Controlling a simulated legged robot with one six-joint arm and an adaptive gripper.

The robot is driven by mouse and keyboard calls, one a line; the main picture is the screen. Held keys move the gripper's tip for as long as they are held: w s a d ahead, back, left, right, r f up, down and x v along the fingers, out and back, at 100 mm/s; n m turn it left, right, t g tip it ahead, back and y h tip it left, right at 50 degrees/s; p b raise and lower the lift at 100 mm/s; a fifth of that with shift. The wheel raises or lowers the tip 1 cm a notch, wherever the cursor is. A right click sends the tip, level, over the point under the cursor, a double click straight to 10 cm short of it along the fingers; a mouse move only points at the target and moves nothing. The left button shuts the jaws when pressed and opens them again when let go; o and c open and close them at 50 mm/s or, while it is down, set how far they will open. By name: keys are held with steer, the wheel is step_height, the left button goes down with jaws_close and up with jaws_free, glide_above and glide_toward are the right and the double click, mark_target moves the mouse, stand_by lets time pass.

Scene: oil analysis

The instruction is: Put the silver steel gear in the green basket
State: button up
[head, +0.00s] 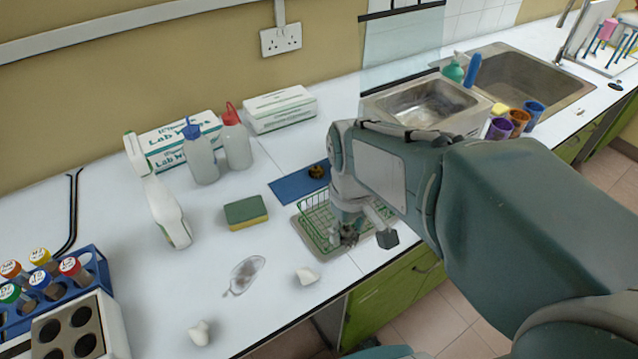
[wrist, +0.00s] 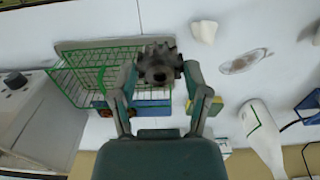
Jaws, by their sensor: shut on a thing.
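The silver steel gear (wrist: 159,65) is a dark grey toothed wheel with a central hole, held between the fingers of my gripper (wrist: 160,75) in the wrist view. My gripper (head: 348,236) shows in the head view at the basket's front right, with the gear small and hard to make out there. The green wire basket (head: 312,222) stands on a grey tray near the counter's front edge. It also shows in the wrist view (wrist: 92,70), where the gear overlaps its right end. My arm hides part of the basket in the head view; the gear's exact height above it is unclear.
A blue mat (head: 290,187) with a small brassy round thing (head: 317,172) lies behind the basket. A sponge (head: 246,212), a watch glass (head: 246,274) and white lumps (head: 307,276) lie to the left. Bottles (head: 201,155) stand farther back. The sink (head: 525,82) is at right.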

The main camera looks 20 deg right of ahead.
steer(key=w+d+f, duration=0.1)
steer(key=w+f, duration=0.2)
steer(key=w, duration=0.4)
glide_above(328, 225)
step_height(328, 225, down, 6)
steer(key=shift+s+r, duration=0.15)
steer(key=shift+f, duration=1.65)
steer(key=shift+f, duration=0.1)
steer(key=o, duration=1)
steer(key=shift+c, duration=0.2)
